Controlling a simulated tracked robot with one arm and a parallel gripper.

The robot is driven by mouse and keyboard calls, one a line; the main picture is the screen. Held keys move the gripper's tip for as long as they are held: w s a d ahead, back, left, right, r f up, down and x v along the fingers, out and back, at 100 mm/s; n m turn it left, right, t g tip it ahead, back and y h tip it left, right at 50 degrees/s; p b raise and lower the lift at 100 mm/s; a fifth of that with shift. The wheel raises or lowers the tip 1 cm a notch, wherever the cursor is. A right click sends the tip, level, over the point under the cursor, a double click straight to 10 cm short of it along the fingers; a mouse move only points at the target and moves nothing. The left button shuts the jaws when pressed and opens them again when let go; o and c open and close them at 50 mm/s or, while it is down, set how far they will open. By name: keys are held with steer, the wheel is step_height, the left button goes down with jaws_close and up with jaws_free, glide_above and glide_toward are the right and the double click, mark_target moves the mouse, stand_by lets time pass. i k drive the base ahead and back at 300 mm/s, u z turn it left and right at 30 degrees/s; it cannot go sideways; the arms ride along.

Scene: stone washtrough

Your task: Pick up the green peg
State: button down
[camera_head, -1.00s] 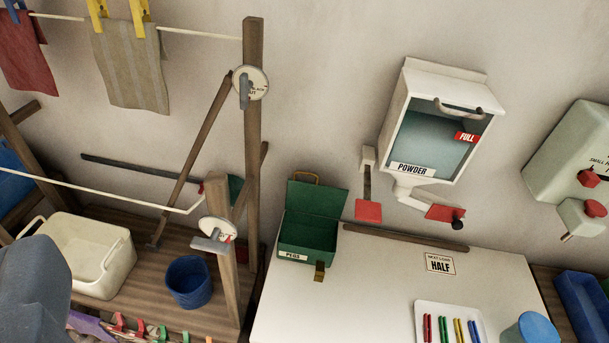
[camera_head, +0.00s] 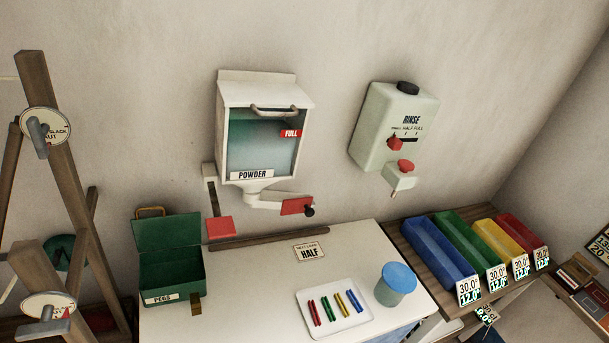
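The green peg (camera_head: 328,308) lies on a white tray (camera_head: 362,322) on the white worktop. It is second from the left in a row, between a red peg (camera_head: 314,312) and a yellow peg (camera_head: 342,303), with a blue peg (camera_head: 354,301) at the right end. The pegs look apart from each other. My gripper is not visible in this view, so I cannot see its fingers or anything in them.
A blue-lidded tub (camera_head: 395,286) stands just right of the tray. An open green box labelled PEGS (camera_head: 172,275) stands at the left of the worktop (camera_head: 240,285). A powder dispenser (camera_head: 262,135) and a rinse dispenser (camera_head: 392,130) hang on the wall. Coloured bins (camera_head: 440,258) stand at right.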

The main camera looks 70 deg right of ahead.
mark_target(329, 307)
steer(key=z, duration=1.85)
steer(key=k, duration=1)
steer(key=u, duration=0.05)
